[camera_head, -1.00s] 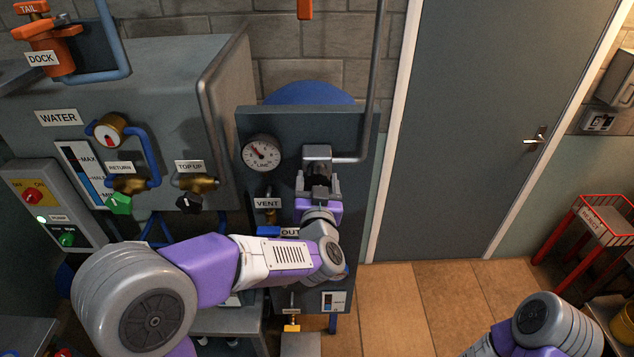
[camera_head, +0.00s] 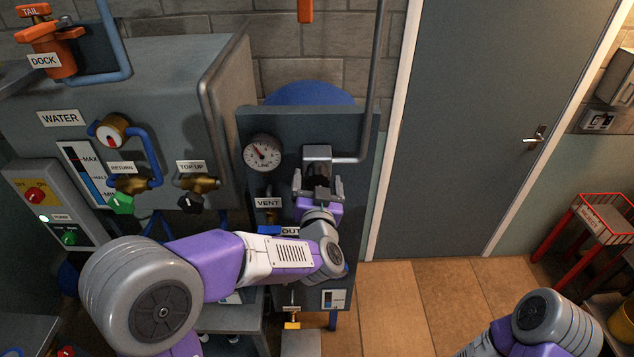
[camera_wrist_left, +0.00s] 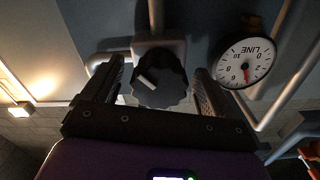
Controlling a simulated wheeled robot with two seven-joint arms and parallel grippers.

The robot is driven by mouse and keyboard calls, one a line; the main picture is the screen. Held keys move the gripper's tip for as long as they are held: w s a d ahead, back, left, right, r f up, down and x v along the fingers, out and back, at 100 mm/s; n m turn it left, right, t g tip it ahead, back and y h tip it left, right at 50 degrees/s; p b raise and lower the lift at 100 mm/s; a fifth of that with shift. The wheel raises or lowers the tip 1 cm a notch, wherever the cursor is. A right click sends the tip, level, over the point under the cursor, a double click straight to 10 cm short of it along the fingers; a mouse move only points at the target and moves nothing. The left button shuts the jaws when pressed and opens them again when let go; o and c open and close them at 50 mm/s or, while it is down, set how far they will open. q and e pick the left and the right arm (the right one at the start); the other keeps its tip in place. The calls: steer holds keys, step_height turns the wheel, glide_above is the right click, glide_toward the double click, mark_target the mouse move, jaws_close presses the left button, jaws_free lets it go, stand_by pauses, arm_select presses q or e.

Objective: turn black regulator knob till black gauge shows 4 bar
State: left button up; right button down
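The black regulator knob (camera_wrist_left: 160,80), lobed with a white pointer mark, sits on a grey regulator body. In the head view the knob (camera_head: 318,174) is partly hidden by my left gripper (camera_head: 318,188). In the left wrist view my left gripper (camera_wrist_left: 158,92) is open, one finger on each side of the knob, with small gaps beside it. The black-rimmed LINE gauge (camera_head: 262,153) is left of the regulator. Its red needle points up and left. It also shows upside down in the left wrist view (camera_wrist_left: 242,62), the needle apparently near 4; I cannot read it exactly. My right gripper is out of view.
A grey pipe (camera_head: 372,80) runs from the regulator upward on its right. The VENT valve (camera_head: 270,214) and OUT label (camera_head: 290,231) are below left. The WATER tank (camera_head: 165,85) stands to the left. The floor (camera_head: 420,310) before the door is clear.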

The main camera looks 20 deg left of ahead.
arm_select(q)
steer(key=v, duration=0.7)
steer(key=shift+s+b, duration=0.3)
steer(key=shift+b, duration=0.1)
steer(key=shift+d, duration=0.1)
step_height(320, 180, down, 35)
steer(key=s+d+m+g+h+b, duration=0.1)
steer(key=d+g+h+b, duration=0.1)
steer(key=g+h+b, duration=0.5)
steer(key=s+d+f+n+g+h+b, duration=0.1)
steer(key=s+f+n+g+h+b, duration=0.1)
steer(key=s+f+g, duration=0.8)
steer(key=s+f+n+b, duration=0.1)
steer(key=s+f, duration=0.8)
steer(key=f, duration=0.2)
steer(key=shift+s+d+f, duration=0.3)
steer(key=shift+s+d, duration=0.05)
steer(key=shift+d, duration=0.05)
